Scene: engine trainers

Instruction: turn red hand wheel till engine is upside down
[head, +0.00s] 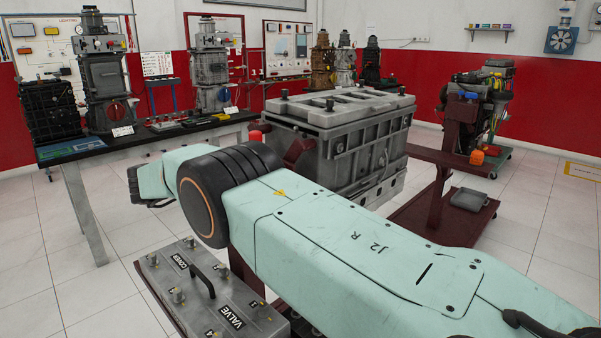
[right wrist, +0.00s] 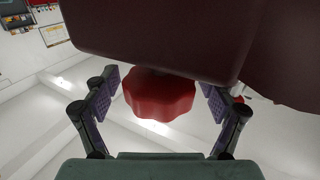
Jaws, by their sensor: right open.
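The red hand wheel (right wrist: 160,94) shows in the right wrist view, below a dark red part of the stand (right wrist: 150,35). My right gripper (right wrist: 161,90) is open, with one finger on each side of the wheel and visible gaps between. My left gripper is not in view.
A grey valve cover box (head: 215,300) with a black handle stands at the lower left. A workbench (head: 150,140) with engine models runs along the back left. Another engine on a dark red stand (head: 440,190) is at the right. Tiled floor is free at the left.

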